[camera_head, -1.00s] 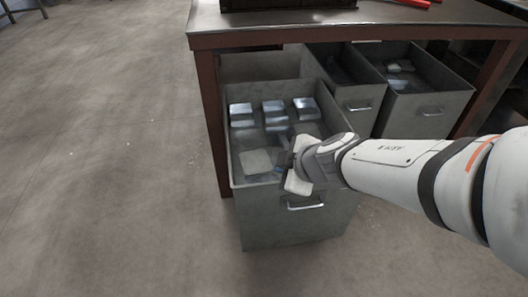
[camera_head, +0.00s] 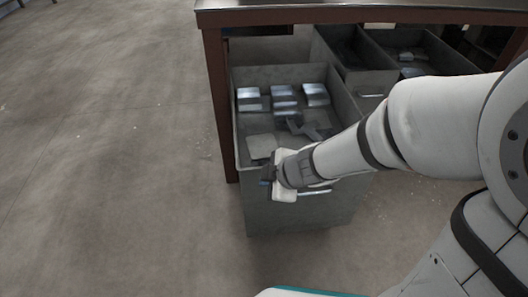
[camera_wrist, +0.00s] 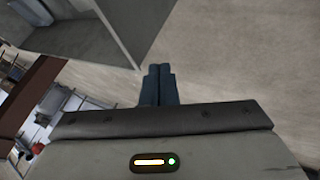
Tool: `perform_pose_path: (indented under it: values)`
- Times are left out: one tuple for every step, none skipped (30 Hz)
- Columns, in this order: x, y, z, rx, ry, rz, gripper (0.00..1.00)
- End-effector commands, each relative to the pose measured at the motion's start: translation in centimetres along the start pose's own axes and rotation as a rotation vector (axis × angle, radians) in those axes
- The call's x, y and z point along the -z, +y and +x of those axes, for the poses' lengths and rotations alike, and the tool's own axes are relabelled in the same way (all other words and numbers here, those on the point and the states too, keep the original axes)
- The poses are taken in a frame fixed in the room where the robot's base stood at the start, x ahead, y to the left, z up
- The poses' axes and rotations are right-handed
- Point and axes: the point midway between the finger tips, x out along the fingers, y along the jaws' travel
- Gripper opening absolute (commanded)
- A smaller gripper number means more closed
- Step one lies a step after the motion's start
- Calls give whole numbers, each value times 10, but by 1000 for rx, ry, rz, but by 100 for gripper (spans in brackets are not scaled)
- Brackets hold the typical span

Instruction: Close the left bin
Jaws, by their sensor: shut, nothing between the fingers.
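The left bin (camera_head: 290,215) is a grey metal drawer, pulled out well in front of the table. Its handle (camera_head: 318,191) is on its front wall, partly hidden by my arm. Several shiny metal blocks and a flat pale piece lie inside it. My gripper (camera_head: 265,182) is shut and empty, at the bin's front top edge, left of the handle. I cannot tell whether it touches the bin. The wrist view shows the shut dark fingers (camera_wrist: 158,84) over the floor, with a grey bin wall (camera_wrist: 118,25) at the upper left.
The concrete floor (camera_head: 110,160) to the left is clear.

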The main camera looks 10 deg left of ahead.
Motion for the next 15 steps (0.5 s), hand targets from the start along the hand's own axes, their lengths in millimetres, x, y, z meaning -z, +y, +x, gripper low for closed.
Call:
perform_pose_path:
  values:
    - [0, 0, 3, 4, -2, 3, 0]
    - [0, 0, 4, 3, -3, 3, 0]
    - [-1, 0, 7, 3, -5, 3, 0]
    - [-1, 0, 9, 3, -7, 3, 0]
    - [-2, -1, 10, 3, -9, 3, 0]
    - [-2, -1, 17, 3, -8, 3, 0]
    - [-2, -2, 21, 4, -7, 3, 0]
    - [-2, -2, 25, 3, -7, 3, 0]
    - [-2, -2, 29, 3, -7, 2, 0]
    - [-2, -2, 33, 3, -7, 3, 0]
    - [-3, -2, 36, 3, -8, 2, 0]
    - [-3, -1, 40, 2, -9, 2, 0]
    - [-3, 7, 41, 0, -8, 1, 0]
    - [-2, 12, 43, -2, -8, 1, 0]
    - [-2, 17, 46, -1, -8, 1, 0]
